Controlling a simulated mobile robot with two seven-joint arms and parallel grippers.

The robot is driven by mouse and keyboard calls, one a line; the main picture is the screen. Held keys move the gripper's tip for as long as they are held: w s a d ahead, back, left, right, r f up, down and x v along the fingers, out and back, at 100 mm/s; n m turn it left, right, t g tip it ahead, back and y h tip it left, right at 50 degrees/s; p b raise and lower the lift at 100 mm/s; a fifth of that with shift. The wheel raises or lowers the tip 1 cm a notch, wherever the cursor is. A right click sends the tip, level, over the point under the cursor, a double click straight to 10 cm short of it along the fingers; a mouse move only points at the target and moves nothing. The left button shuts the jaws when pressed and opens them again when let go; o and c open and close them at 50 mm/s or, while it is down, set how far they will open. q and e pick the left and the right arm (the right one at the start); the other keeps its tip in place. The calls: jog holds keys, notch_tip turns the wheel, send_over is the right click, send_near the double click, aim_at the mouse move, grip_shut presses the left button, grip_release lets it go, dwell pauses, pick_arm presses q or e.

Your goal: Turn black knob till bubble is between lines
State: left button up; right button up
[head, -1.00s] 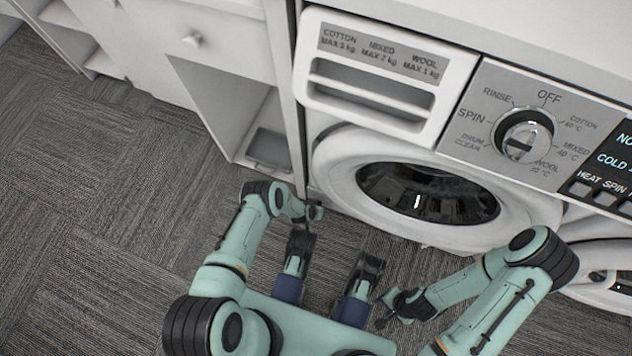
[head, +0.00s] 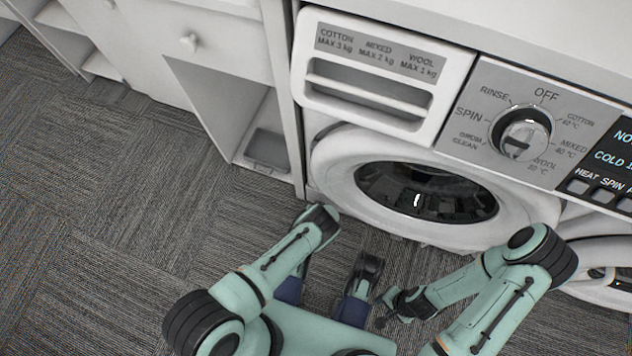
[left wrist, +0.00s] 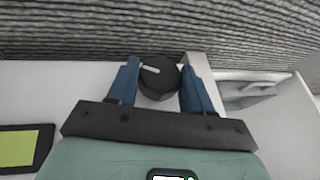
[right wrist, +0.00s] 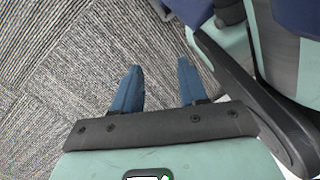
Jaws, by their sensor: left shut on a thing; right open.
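A black round knob (left wrist: 157,84) with a light mark shows in the left wrist view. It sits between the two blue fingers of my left gripper (left wrist: 160,64), which is shut on it. In the head view, the left arm hides that gripper and the knob. A yellow-green panel in a black frame (left wrist: 18,148) is at the left edge of the left wrist view, partly cut off. I cannot make out a bubble or lines on it. My right gripper (right wrist: 160,67) is open and empty above the carpet; it also shows in the head view (head: 388,309), low right of centre.
A white washing machine with a round door (head: 425,192) stands ahead, with a silver dial (head: 520,134) on its panel. A white cabinet with an open shelf (head: 265,135) is to its left. Carpet (head: 100,250) at left is clear. My own body is close to the right gripper.

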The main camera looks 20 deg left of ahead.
pick_arm(q)
jog(key=shift+s+a+f, duration=0.1)
jog(key=shift+s+a, duration=0.05)
jog(key=shift+s, duration=0.1)
jog(key=o, duration=1)
jog(key=shift+w, duration=0.1)
jog(key=shift+p+v, duration=3.65)
jog(key=shift+v, duration=3.1)
pick_arm(e)
jog(key=w+a+r+n+t, duration=0.1)
jog(key=w+r+t, duration=0.3)
jog(key=w+r, duration=0.6)
jog(key=shift+w+a, duration=0.7)
